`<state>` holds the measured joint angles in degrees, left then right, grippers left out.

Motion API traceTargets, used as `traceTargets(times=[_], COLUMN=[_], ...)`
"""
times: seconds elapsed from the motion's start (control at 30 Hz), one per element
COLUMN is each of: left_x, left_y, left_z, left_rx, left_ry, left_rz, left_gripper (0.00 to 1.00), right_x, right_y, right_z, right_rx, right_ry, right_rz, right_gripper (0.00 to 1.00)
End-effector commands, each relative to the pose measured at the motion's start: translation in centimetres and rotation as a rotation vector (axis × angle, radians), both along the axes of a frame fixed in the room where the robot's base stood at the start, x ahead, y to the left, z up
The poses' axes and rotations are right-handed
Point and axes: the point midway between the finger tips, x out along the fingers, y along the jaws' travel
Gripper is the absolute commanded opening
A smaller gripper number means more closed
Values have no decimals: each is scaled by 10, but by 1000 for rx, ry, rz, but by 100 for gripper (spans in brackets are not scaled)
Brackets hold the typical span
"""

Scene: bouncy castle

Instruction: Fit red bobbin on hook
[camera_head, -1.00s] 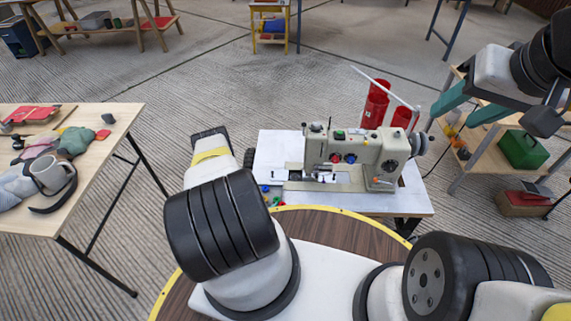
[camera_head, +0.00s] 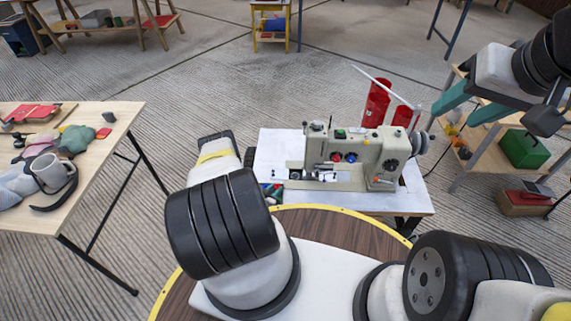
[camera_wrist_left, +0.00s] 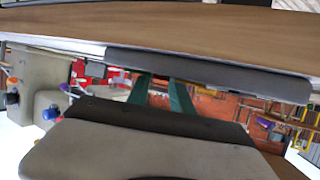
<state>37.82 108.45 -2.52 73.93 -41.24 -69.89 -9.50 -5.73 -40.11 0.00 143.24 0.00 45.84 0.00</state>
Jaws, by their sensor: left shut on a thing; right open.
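The sewing machine (camera_head: 365,146) stands on a white table, with small red and blue round parts on its front. My left gripper (camera_wrist_left: 159,80) shows in the left wrist view as two teal fingers a short gap apart. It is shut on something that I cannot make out. In the head view my left forearm hides this gripper. Small coloured pieces (camera_head: 274,192), with red, blue and green, lie by the table's front left corner, partly behind my arm. I cannot tell which is the red bobbin, and no hook stands out. My right gripper (camera_head: 468,105) is open and empty at the upper right.
Two red thread cones (camera_head: 376,103) stand behind the machine. A round brown table (camera_head: 340,228) with a yellow rim lies close below my arms. A wooden table (camera_head: 95,160) with a mug is at the left. A shelf with a green box (camera_head: 523,149) stands at the right.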

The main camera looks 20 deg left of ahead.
Motion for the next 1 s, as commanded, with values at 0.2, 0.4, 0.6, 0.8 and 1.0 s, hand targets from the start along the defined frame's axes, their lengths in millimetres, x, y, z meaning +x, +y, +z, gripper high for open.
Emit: traceTargets(times=[0.2,0.4,0.6,0.8,1.0], left_x=[0,0,0,-13,-53], left_y=[0,0,0,2,8], left_z=[0,-2,-2,5,22], left_rx=[0,0,0,-2,-1], left_ry=[0,0,0,2,3], left_rz=[0,0,0,1,2], left_gripper=[0,36,36,36,36], right_x=[0,0,0,0,0], right_y=[0,0,0,0,0], right_z=[0,0,0,0,0], right_rx=[0,0,0,0,0], right_ry=[0,0,0,0,0], right_rz=[0,0,0,0,0], right_gripper=[49,49,49,49,49])
